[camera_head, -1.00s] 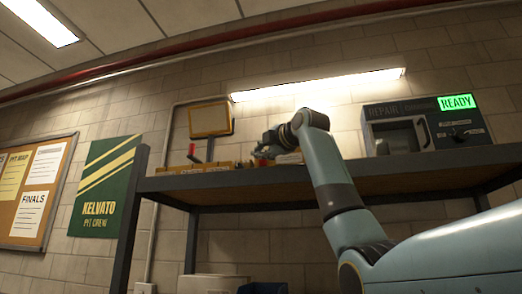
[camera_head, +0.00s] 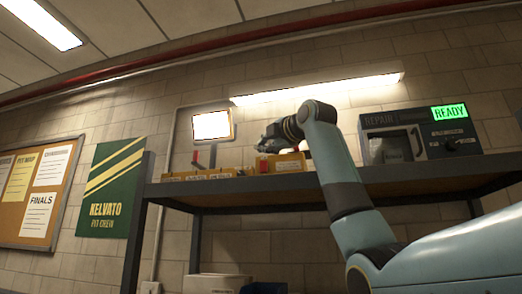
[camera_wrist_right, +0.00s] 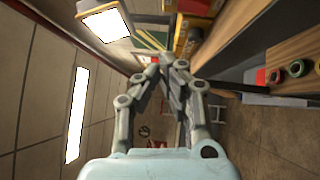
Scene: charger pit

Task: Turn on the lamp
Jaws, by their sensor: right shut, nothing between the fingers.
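The lamp (camera_head: 211,126) is a square panel in a yellowish frame on the back wall above the shelf, and its face glows bright white. It also shows lit at the top left of the right wrist view (camera_wrist_right: 106,24). A small red upright part (camera_head: 196,156) stands just below the lamp, near the bins; whether it is a switch is too small to tell. My right gripper (camera_head: 266,144) is shut and empty, above the shelf to the right of the lamp and apart from it. Its closed fingers show in the right wrist view (camera_wrist_right: 168,62). My left gripper is not in view.
Yellow bins (camera_head: 200,174) line the shelf (camera_head: 420,176), with another bin (camera_head: 290,163) close to my right gripper. A repair machine (camera_head: 420,134) with a green READY sign stands at right. A strip light (camera_head: 320,88) hangs above.

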